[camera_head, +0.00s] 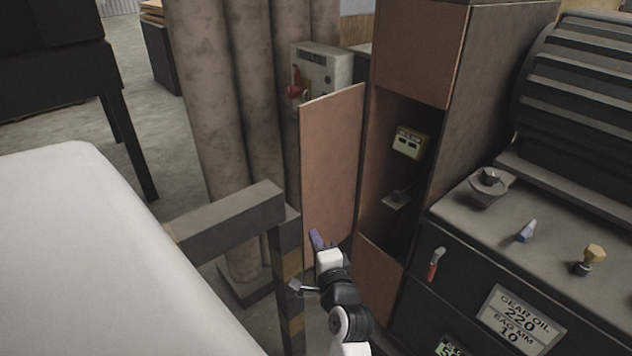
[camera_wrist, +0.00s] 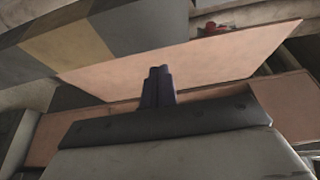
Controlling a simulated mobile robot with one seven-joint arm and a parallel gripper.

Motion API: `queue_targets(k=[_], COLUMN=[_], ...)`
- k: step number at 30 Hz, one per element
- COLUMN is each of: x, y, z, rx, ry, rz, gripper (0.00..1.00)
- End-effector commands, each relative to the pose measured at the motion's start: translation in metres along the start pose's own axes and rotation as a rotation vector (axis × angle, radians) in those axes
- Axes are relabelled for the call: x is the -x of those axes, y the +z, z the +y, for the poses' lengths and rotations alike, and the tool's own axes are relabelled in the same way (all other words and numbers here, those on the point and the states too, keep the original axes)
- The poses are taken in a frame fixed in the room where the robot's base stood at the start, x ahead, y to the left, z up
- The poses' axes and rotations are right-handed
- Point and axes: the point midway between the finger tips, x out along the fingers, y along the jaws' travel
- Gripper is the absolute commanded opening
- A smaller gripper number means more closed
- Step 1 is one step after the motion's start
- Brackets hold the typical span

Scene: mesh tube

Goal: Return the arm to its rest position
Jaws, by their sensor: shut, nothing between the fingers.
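My gripper (camera_head: 317,240) is low in the middle of the head view, in front of the open pinkish cabinet door (camera_head: 331,170). In the wrist view its two dark fingers (camera_wrist: 158,86) are together with nothing between them. The door panel (camera_wrist: 190,62) spreads behind the fingers there. I cannot tell whether the fingertips touch the door. My arm reaches up from the bottom edge of the head view, bent at the wrist.
The cabinet (camera_head: 418,50) stands open, with a small cream device (camera_head: 409,143) inside. A grey post-and-rail frame (camera_head: 232,214) is close on my arm's left. A dark machine (camera_head: 480,265) with knobs is on the right. A white surface (camera_head: 80,250) fills the lower left.

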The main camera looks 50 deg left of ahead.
Motion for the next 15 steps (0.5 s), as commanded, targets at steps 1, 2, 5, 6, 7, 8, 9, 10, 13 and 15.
queue_targets(k=[1, 2, 5, 6, 7, 8, 9, 10, 13, 15], x=[0.009, 0.014, 0.025, 0.028, 0.030, 0.032, 0.034, 0.034, 0.035, 0.035], y=[0.002, 0.004, 0.008, 0.009, 0.010, 0.010, 0.011, 0.011, 0.011, 0.011], z=[0.002, 0.002, 0.001, 0.001, 0.001, 0.001, 0.000, 0.000, -0.001, -0.001], rx=[-0.001, -0.001, -0.001, 0.000, 0.000, 0.000, 0.000, 0.000, 0.001, 0.001], ry=[0.000, 0.000, 0.000, 0.000, 0.000, 0.000, 0.000, 0.000, -0.001, -0.001], rz=[0.002, 0.002, 0.001, 0.000, 0.000, 0.000, 0.000, 0.000, 0.000, 0.000], gripper=[0.00, 0.00, 0.00, 0.00, 0.00, 0.00, 0.00, 0.00, 0.00, 0.00])
